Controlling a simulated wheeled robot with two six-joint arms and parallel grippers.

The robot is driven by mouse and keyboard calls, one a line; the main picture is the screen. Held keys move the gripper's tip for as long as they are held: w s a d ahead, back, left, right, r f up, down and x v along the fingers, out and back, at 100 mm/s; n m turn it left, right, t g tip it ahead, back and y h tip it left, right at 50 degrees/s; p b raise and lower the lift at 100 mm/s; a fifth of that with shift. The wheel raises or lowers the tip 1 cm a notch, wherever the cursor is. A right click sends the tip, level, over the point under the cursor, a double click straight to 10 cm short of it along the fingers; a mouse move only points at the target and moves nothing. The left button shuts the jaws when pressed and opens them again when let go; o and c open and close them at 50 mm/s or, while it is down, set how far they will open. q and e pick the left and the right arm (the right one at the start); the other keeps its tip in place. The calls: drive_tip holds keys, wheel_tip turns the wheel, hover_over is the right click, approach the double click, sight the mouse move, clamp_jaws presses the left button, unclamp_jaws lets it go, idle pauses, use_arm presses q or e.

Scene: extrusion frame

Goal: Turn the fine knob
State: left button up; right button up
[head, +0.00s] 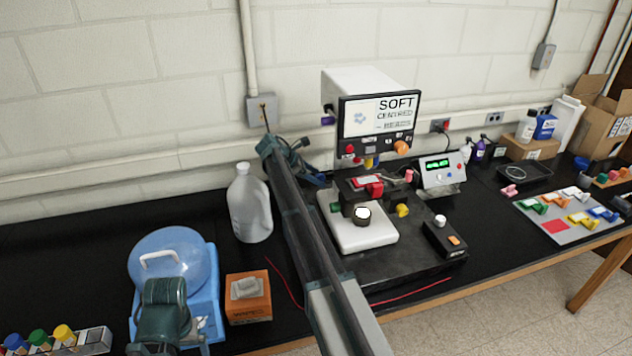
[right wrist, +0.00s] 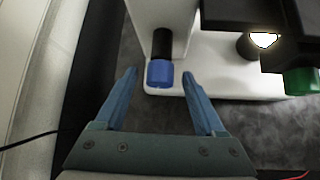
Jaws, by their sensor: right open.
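The instrument has a white body (head: 362,82), a white base (head: 365,238) and a screen (head: 380,117) reading "SOFT CENTERED". In the right wrist view a blue knob (right wrist: 160,73) on a black shaft stands out from a white part. My right gripper (right wrist: 162,76) is open, with one fingertip to each side of the blue knob and gaps showing. In the head view my right gripper (head: 320,180) is beside the instrument's left side, partly hidden. A green knob (right wrist: 301,81) is farther right. No label shows which knob is fine. My left gripper (head: 172,335) is at the bottom left; its jaws are unclear.
A clear jug (head: 249,205) stands left of my right arm. A blue tub (head: 207,292) and an orange box (head: 248,297) are at the front left. A digital meter (head: 440,170) and a small black box (head: 445,240) stand right of the instrument. A red wire (head: 412,291) lies in front.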

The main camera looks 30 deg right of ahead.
clamp_jaws()
idle(0.5)
drive_tip(key=shift+s+f, duration=0.1)
drive_tip(key=shift+s+a+f+m+t+h+b, duration=0.15)
drive_tip(key=shift+m+t+h+b, duration=0.4)
drive_tip(key=shift+t+b, duration=0.55)
drive_tip(key=shift+s+d+f+m+t+h+b, duration=0.15)
drive_tip(key=shift+m+t+h+b, duration=0.15)
drive_tip(key=shift+m+t+b, duration=0.7)
drive_tip(key=shift+s+a+f+m+t+h+b, duration=0.15)
drive_tip(key=shift+m+t+h+b, duration=0.3)
drive_tip(key=shift+t+b, duration=0.8)
drive_tip(key=shift+r, duration=0.15)
